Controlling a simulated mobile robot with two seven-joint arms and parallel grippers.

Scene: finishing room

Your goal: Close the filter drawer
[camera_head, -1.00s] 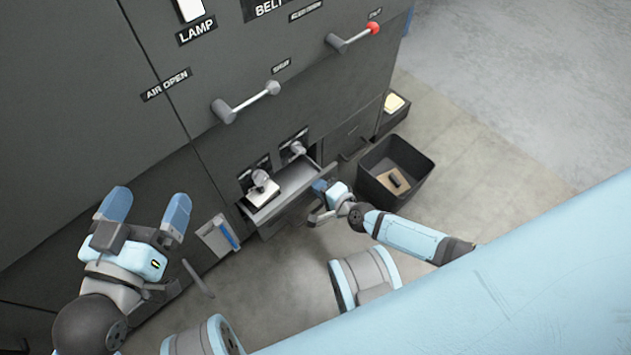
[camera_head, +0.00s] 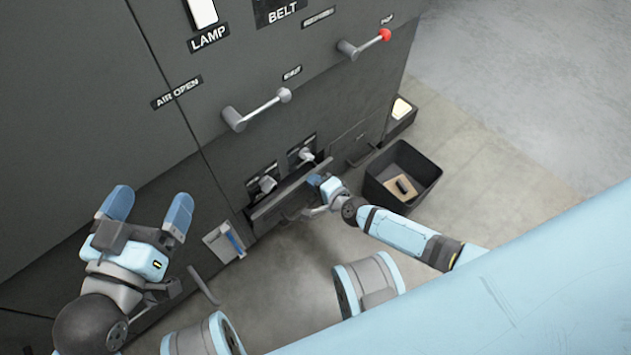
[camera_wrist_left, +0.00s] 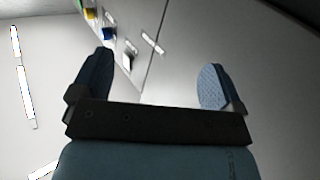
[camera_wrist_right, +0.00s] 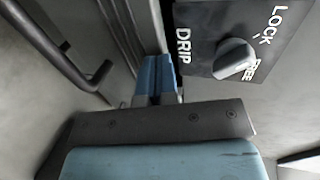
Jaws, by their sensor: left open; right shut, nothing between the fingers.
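The filter drawer (camera_head: 290,198) is in the lower part of the dark machine in the head view. Its front stands close to the machine face, and its inside hardly shows. My right gripper (camera_head: 316,184) is shut and empty, with its fingertips at the right part of the drawer front. In the right wrist view the shut fingers (camera_wrist_right: 157,75) are against or very near a metal edge; I cannot tell if they touch. A dark bar handle (camera_wrist_right: 75,70) is left of them. My left gripper (camera_head: 148,208) is open and empty, raised at the left, away from the drawer.
Two knobs sit above the drawer; one, marked DRIP, LOCK and FREE, is a grey knob (camera_wrist_right: 233,58) in the right wrist view. A black bin (camera_head: 402,175) stands on the floor to the right. A holder with a blue strip (camera_head: 226,243) is left of the drawer.

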